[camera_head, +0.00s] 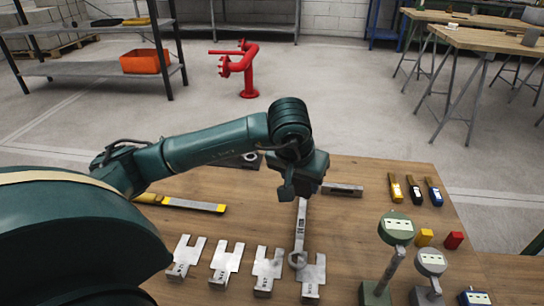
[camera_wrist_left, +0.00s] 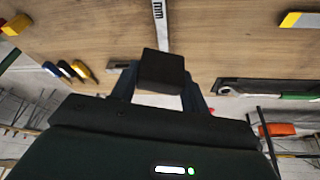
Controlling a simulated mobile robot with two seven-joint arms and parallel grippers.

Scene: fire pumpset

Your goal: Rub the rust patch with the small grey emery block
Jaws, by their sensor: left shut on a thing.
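My left gripper (camera_head: 296,192) hangs over the wooden table near its far edge, at the end of my dark green arm. In the left wrist view the gripper (camera_wrist_left: 160,88) is shut on a small dark grey block (camera_wrist_left: 162,70), held between its two fingers. In the head view the gripper largely hides this block. I cannot make out a rust patch in either view. A long steel tool (camera_head: 301,230) with dark markings lies just below the gripper in the picture. My right gripper is not in view.
Several forked steel plates (camera_head: 226,262) lie along the near side of the table. A flat steel piece (camera_head: 343,190) lies right of the gripper. Dial gauges (camera_head: 396,229) stand at the right. A yellow-ended level (camera_head: 190,204) lies left. A red pipe stand (camera_head: 248,70) is on the floor beyond.

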